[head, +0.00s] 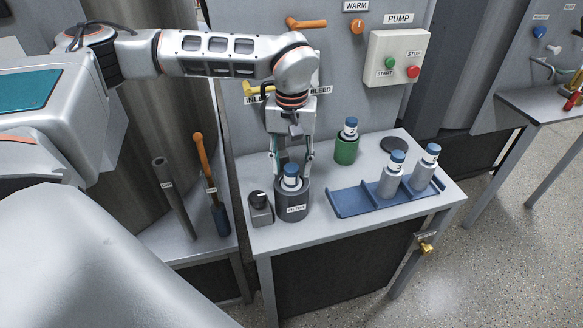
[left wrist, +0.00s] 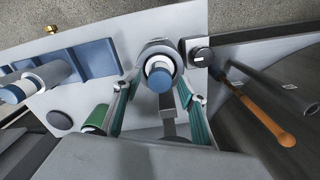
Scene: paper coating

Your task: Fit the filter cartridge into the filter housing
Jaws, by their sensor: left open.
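The dark grey filter housing (head: 291,208) stands near the left front of the bench. A white cartridge with a blue cap (head: 291,170) stands upright in it, its top above the rim. My left gripper (head: 292,168) points down over the housing, its open fingers on either side of the cartridge top. In the left wrist view the blue cap (left wrist: 160,79) lies between the two fingers (left wrist: 155,84), with a gap on each side. The housing rim (left wrist: 156,48) shows behind the cap. How deep the cartridge sits is hidden. My right gripper is not in view.
A small grey block with a dark knob (head: 260,209) stands close left of the housing. A green holder (head: 346,153) carries another blue-capped cartridge. A blue tray (head: 350,203) holds two grey, blue-capped cartridges. A dark disc (head: 394,145) lies behind. The pump panel (head: 397,57) rises at the back.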

